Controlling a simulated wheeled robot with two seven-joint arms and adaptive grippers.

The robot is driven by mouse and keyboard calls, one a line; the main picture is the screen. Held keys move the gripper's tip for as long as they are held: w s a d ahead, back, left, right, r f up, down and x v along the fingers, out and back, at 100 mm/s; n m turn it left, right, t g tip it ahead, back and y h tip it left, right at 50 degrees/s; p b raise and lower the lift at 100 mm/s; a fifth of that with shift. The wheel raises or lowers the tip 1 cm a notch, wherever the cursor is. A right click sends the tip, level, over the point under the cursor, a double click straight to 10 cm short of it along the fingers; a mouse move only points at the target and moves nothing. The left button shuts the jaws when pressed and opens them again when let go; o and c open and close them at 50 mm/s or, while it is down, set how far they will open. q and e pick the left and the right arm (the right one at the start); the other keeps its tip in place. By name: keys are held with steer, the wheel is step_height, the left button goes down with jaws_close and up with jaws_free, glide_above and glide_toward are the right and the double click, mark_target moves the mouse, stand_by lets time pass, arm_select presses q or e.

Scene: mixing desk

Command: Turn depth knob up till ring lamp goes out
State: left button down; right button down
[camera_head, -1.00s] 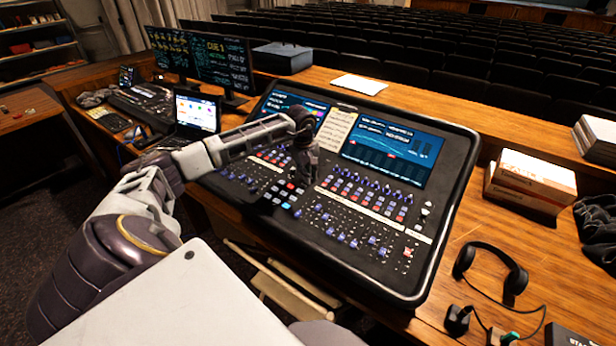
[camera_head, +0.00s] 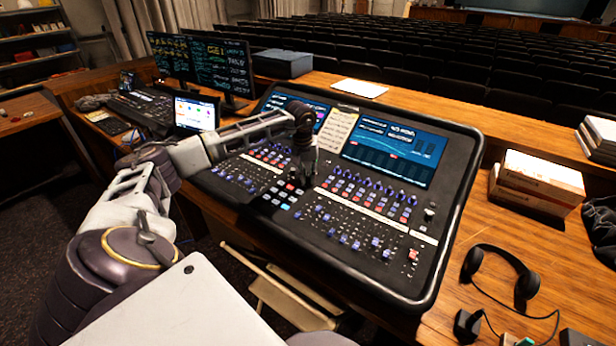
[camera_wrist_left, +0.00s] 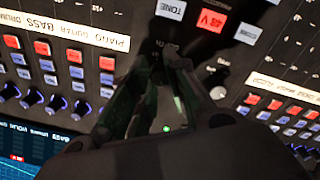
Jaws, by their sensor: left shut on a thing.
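The mixing desk (camera_head: 345,220) has two screens and rows of knobs and buttons. My left gripper (camera_head: 304,178) points down at its middle section, just below the paper strip. In the left wrist view its dark fingers (camera_wrist_left: 165,100) are shut on a knob, which they largely hide; I take it for the depth knob. A small green light (camera_wrist_left: 166,128) shows between the fingers. I cannot make out a ring lamp around the knob. A red 48V button (camera_wrist_left: 212,20) and a pale round knob (camera_wrist_left: 218,92) are close by. My right gripper is not in view.
Other knobs and buttons closely surround the gripper.

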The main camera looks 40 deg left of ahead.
arm_select(q)
steer(key=shift+m, duration=0.7)
steer(key=c, duration=1.3)
jaws_free()
steer(key=shift+c, duration=0.2)
step_height(320, 180, up, 12)
steer(key=s, duration=0.1)
steer(key=shift+s+a, duration=0.2)
steer(key=shift+s, duration=0.05)
